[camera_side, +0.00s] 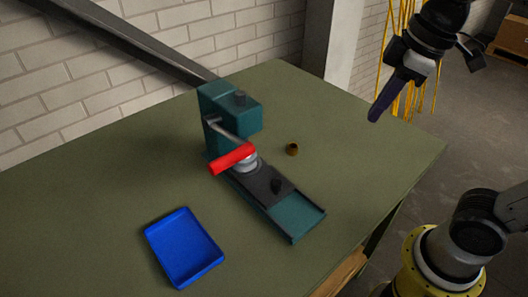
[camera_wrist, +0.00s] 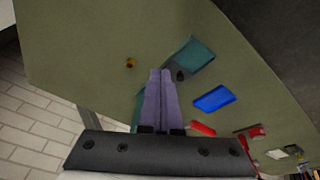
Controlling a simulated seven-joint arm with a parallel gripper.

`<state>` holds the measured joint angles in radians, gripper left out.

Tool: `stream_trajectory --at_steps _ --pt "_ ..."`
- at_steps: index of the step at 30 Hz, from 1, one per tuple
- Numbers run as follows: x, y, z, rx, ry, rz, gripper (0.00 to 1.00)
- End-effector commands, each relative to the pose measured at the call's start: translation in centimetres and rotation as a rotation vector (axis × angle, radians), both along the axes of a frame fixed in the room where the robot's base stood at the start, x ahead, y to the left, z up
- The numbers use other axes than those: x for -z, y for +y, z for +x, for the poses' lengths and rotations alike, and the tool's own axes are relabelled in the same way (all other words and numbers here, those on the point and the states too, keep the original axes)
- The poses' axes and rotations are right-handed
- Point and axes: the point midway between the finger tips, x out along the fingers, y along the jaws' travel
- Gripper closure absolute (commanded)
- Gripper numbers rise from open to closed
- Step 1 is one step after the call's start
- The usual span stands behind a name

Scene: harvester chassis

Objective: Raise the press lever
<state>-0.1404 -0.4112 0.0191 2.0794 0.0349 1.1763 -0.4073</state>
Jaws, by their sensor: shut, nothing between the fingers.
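The teal press (camera_side: 230,115) stands on the green table. Its lever is a grey rod with a red handle (camera_side: 232,159), which sits low in front of the press body, beside the round pale part over the dark slide. The red handle also shows in the wrist view (camera_wrist: 203,129), right of my fingers. My gripper (camera_side: 376,116) is in the air at the upper right of the side view, well apart from the lever. Its purple fingers are together and empty in the wrist view (camera_wrist: 160,73), where they hide part of the press.
A blue tray (camera_side: 185,248) lies on the table, front left of the press. A small brass ring (camera_side: 292,149) stands right of the press, and a small dark knob (camera_side: 277,185) is on the slide. Yellow cables (camera_side: 387,70) hang behind my gripper.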

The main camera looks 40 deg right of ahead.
Motion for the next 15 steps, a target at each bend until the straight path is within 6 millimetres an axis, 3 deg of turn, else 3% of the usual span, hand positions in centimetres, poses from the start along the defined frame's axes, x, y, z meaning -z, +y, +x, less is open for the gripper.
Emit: stream_trajectory --at_steps 3,6,11,15 --pt "4.7 2.9 -0.9 0.209 0.313 0.177 1.0" --pt "7.4 6.0 -2.0 0.441 0.627 0.341 1.0" --pt "9.2 10.5 -1.9 0.829 1.134 0.563 1.0" --pt "9.4 12.9 0.8 1.161 1.58 0.732 1.0"
